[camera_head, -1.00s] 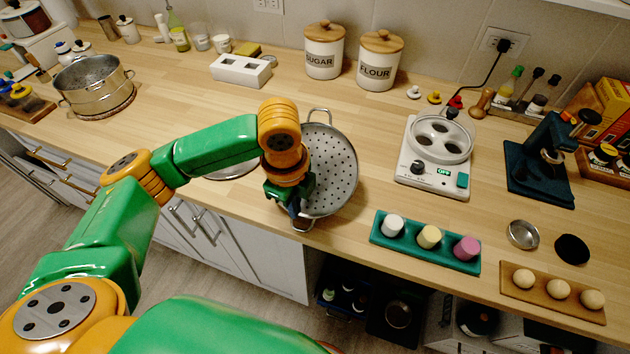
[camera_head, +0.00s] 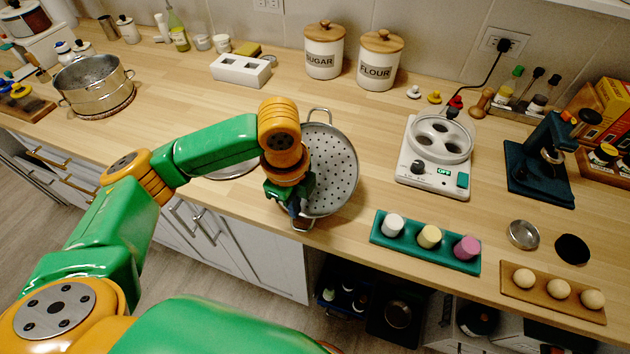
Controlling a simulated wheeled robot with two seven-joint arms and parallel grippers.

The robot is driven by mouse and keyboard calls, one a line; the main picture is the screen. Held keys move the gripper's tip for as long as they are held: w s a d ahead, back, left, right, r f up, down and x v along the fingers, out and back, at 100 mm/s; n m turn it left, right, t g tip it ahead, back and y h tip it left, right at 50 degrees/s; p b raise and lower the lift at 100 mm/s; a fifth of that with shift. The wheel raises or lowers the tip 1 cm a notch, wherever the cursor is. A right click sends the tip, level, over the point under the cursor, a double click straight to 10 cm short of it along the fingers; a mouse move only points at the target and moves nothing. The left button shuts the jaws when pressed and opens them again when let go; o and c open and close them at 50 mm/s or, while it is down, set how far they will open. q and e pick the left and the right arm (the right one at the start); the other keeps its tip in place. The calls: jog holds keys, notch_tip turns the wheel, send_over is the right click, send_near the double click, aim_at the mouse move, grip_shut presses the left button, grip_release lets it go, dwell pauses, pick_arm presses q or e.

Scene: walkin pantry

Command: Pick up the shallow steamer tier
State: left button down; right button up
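The shallow steamer tier (camera_head: 332,171) is a round metal pan with a perforated bottom and a loop handle at each end. It is in the middle of the head view near the counter's front edge and looks tilted. My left gripper (camera_head: 300,218) points down at its near handle, at the tier's lower left. The fingers are at that handle and look closed around it, though my wrist hides part of the grip and the tier's left side. My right gripper is not in view.
A round metal lid or plate (camera_head: 232,168) lies left of the tier, partly behind my arm. A teal tray (camera_head: 425,243) with three coloured cups stands to the right, near a white egg cooker (camera_head: 434,157). A metal pot (camera_head: 95,85) stands far left.

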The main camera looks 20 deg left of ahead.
pick_arm(q)
jog(key=shift+s+f, duration=0.2)
jog(key=shift+f, duration=0.15)
jog(key=shift+w+r, duration=0.35)
jog(key=shift+r, duration=0.25)
jog(key=shift+w+r, duration=0.35)
jog(key=shift+r, duration=0.2)
jog(key=s+r+b, duration=0.1)
jog(key=s+r, duration=0.9)
jog(key=s, duration=0.4)
jog(key=shift+r, duration=0.35)
jog(key=shift+c, duration=1.6)
grip_release()
jog(key=shift+r, duration=0.1)
